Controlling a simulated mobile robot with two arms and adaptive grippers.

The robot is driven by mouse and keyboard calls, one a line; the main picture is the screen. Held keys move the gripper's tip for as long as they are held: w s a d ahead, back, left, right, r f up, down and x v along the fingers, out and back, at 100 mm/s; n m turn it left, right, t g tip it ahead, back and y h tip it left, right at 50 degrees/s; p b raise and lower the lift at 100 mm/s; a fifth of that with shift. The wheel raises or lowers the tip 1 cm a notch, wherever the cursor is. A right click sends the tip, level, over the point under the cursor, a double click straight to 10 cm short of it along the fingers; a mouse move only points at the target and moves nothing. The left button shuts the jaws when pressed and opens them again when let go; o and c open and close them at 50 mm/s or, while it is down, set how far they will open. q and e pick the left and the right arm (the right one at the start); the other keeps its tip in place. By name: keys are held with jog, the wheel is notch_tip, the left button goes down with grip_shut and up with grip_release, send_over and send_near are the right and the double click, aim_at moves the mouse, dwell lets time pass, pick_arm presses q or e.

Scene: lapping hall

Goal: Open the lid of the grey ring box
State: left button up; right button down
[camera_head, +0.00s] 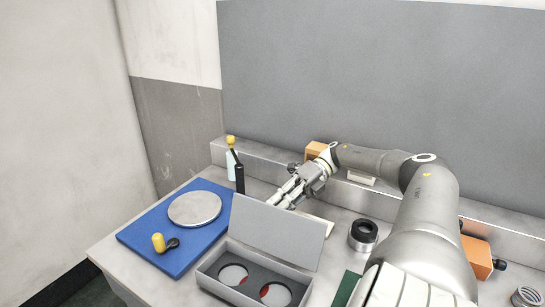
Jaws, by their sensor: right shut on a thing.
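The grey ring box (213,283) sits at the front of the bench. Its lid (276,232) stands raised at the back of the box, tilted up, so the inside shows. Inside are two round recesses with pale discs and some red in them. My right gripper (279,202) reaches in from the right, behind the lid's upper edge, and is shut on the lid. The lid partly hides its fingertips. My left gripper is not in view.
A bottle (231,165) and a black cylinder (240,179) stand behind. A black-topped metal ring (363,236) and a green mat (346,289) are right of the box.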

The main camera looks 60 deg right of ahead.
jog(key=shift+d+r, duration=0.1)
jog(key=shift+d, duration=0.05)
jog(key=shift+r, duration=0.1)
jog(key=c, duration=1.5)
grip_release()
jog(key=shift+d, duration=0.1)
jog(key=shift+v, duration=3.7)
jog(key=shift+r, duration=0.1)
